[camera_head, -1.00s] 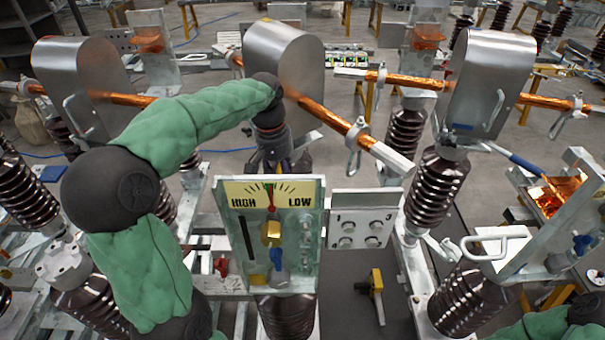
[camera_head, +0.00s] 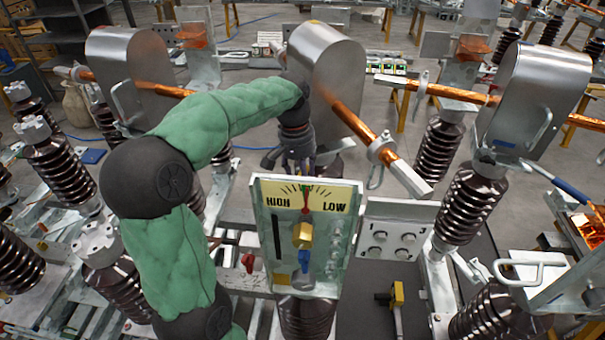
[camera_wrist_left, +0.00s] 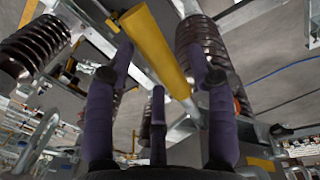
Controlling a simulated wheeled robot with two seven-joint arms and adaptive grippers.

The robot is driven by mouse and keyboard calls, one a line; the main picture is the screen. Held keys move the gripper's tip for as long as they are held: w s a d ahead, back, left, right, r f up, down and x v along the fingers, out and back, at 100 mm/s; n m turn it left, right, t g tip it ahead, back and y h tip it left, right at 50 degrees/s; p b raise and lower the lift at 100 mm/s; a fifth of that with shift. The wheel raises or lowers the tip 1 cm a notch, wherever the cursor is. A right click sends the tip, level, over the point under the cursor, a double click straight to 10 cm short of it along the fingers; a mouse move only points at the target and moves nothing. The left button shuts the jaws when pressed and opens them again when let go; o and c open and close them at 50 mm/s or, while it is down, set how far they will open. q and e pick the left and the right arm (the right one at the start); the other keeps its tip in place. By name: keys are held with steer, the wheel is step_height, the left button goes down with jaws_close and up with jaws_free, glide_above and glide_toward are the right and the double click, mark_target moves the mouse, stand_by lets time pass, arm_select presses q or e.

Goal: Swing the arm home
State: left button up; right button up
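The middle copper arm (camera_head: 352,118) sticks out from under a metal hood (camera_head: 328,72) and slants down to the right, with a clamp ring and a squared grey end. Its end lies apart from the right copper bar (camera_head: 455,93). My left gripper (camera_head: 297,163) points down behind the HIGH/LOW gauge panel (camera_head: 262,235), left of the copper arm and apart from it. The panel hides part of the fingers. In the left wrist view the purple fingers (camera_wrist_left: 160,80) are spread, and a yellow bar (camera_wrist_left: 152,42) crosses between them in the picture; contact cannot be told. My right gripper is out of view.
Brown ribbed insulators (camera_head: 467,205) stand on both sides. A grey plate with round knobs (camera_head: 402,212) adjoins the gauge panel. A yellow-headed tool (camera_head: 398,294) lies low at centre right. A blue-handled rod (camera_head: 560,182) and metal handles crowd the right.

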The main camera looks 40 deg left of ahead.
arm_select(q)
step_height(320, 180, up, 12)
steer(key=a, duration=0.1)
steer(key=shift+s, duration=0.25)
stand_by(0.5)
steer(key=shift+a+f, duration=0.1)
stand_by(0.4)
